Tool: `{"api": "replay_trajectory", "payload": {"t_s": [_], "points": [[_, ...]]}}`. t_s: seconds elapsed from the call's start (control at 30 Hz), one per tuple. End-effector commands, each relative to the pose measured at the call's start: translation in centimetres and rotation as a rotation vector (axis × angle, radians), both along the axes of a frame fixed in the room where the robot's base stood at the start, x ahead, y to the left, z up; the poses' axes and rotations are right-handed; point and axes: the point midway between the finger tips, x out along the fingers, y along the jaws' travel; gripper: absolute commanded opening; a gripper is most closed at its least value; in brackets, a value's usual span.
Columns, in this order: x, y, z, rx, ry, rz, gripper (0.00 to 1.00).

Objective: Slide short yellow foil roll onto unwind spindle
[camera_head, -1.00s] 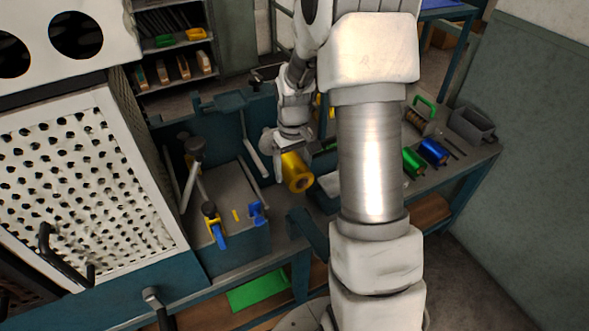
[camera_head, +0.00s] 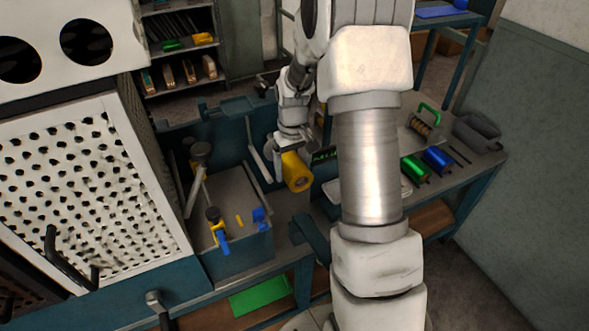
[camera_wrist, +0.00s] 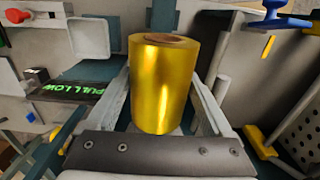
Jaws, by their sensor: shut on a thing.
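The short yellow foil roll (camera_head: 297,172) is in my gripper (camera_head: 288,153), above the bench beside the teal machine. In the wrist view, the roll (camera_wrist: 165,85) stands upright in the picture between the two fingers of my gripper (camera_wrist: 163,95), which are shut on its sides. The machine carries a slanted grey rod (camera_head: 262,165) left of the roll and another rod (camera_head: 195,190) further left. I cannot tell which is the unwind spindle. The roll is apart from both in the head view.
A green roll (camera_head: 415,168) and a blue roll (camera_head: 437,160) lie on the bench at right, near a grey bin (camera_head: 478,132). A dark display with green letters (camera_wrist: 75,90) is left of the roll in the wrist view. A perforated white panel (camera_head: 85,190) stands at far left.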

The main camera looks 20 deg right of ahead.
Motion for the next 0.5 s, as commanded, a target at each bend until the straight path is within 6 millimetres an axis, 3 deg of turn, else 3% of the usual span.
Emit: {"api": "replay_trajectory", "payload": {"t_s": [0.5], "points": [[1.3,0.0,0.1,0.000,-0.001,0.000,0.06]]}}
